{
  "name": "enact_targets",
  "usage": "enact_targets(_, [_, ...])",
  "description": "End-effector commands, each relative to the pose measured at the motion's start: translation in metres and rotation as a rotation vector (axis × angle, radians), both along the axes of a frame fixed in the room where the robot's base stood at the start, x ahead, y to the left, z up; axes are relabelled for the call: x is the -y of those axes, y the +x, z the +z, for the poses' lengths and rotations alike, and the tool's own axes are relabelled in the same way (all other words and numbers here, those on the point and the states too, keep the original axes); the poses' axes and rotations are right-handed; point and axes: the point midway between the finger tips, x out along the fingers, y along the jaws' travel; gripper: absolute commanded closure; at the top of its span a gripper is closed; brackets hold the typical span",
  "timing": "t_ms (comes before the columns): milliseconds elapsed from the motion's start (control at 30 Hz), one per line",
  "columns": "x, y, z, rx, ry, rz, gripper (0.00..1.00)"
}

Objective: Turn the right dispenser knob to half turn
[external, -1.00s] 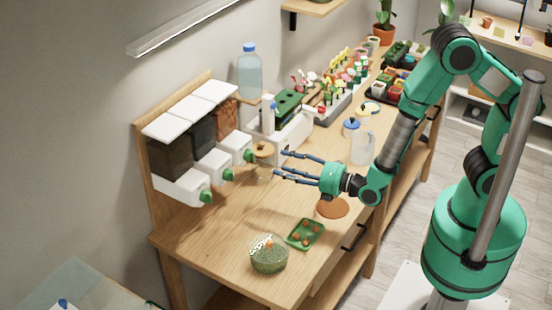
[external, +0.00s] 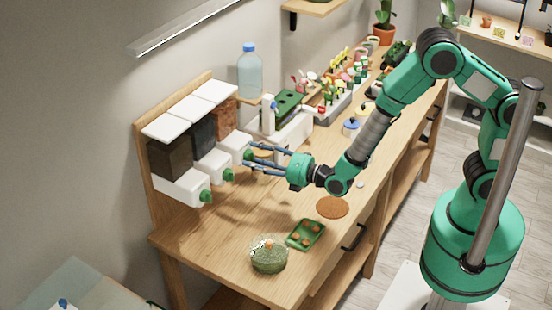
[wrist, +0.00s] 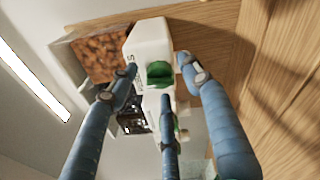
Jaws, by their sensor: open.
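The right dispenser (external: 235,146) is a white box with reddish-brown chunks in its clear bin, the rightmost of three on a wooden backboard. Its green knob (wrist: 160,73) faces me in the wrist view; in the external view the fingers largely cover it. My gripper (external: 252,155) is open, its blue fingers pointing at this dispenser's front. In the wrist view the fingertips (wrist: 160,80) spread around the knob, one to each side and one below. I cannot tell whether any finger touches it.
The middle dispenser's green knob (external: 228,174) and the left one's knob (external: 205,196) are close by on the left. A bowl of green pellets (external: 269,256), a green tray (external: 306,234) and a brown disc (external: 332,207) lie at the front. A water bottle (external: 249,72) stands behind.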

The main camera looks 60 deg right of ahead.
Motion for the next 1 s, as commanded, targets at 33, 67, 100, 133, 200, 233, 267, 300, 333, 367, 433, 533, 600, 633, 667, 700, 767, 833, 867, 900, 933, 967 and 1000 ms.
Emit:
enact_targets(33, [-0.0001, 0.0, 0.0001, 0.0, 0.0, 0.0, 0.52])
enact_targets(67, [0.0, -0.0001, 0.0001, 0.0, 0.0, 0.0, 0.52])
enact_targets(100, [0.0, -0.0001, 0.0001, 0.0, 0.0, 0.0, 0.52])
enact_targets(133, [0.0, -0.0002, 0.0, 0.0, 0.0, 0.0, 0.52])
enact_targets(200, [-0.0001, -0.0002, -0.0001, 0.0, 0.0, 0.0, 0.62])
enact_targets(233, [-0.0001, -0.0002, -0.0001, 0.0, 0.0, 0.0, 0.68])
enact_targets(267, [-0.0001, -0.0002, -0.0001, 0.0, 0.0, 0.0, 0.74])
enact_targets(300, [0.0, -0.0003, -0.0001, 0.0, 0.0, 0.0, 0.81])
enact_targets(333, [0.0, -0.0003, -0.0001, 0.0, 0.0, 0.0, 0.87])
enact_targets(367, [0.0001, -0.0003, -0.0001, 0.0, 0.0, 0.0, 0.93])
enact_targets(433, [0.0001, -0.0004, -0.0001, 0.0, 0.0, 0.0, 0.96])
enact_targets(533, [0.0002, -0.0004, -0.0002, 0.0, 0.001, 0.0, 0.96])
enact_targets(600, [0.0002, -0.0004, -0.0005, -0.001, 0.005, 0.0, 0.96])
enact_targets(633, [0.0003, -0.0004, -0.0006, -0.001, 0.009, -0.001, 0.96])
enact_targets(667, [0.0003, -0.0005, -0.0008, 0.0, 0.012, 0.0, 0.96])
enact_targets(700, [0.0004, -0.0005, -0.001, -0.001, 0.02, -0.001, 0.96])
enact_targets(767, [0.0004, -0.0005, -0.0014, 0.0, 0.034, -0.001, 0.96])
enact_targets(833, [0.0003, -0.0005, -0.0019, -0.001, 0.056, -0.001, 0.96])
enact_targets(867, [0.0003, -0.0005, -0.002, 0.0, 0.069, 0.0, 0.96])
enact_targets(900, [0.0003, -0.0005, -0.0024, -0.001, 0.087, 0.0, 0.96])
enact_targets(933, [0.0004, -0.0005, -0.0026, -0.001, 0.102, 0.0, 0.96])
enact_targets(967, [0.0004, -0.0006, -0.0028, 0.0, 0.118, -0.001, 0.96])
enact_targets(1000, [0.0003, -0.0005, -0.003, 0.0, 0.142, 0.0, 0.96])
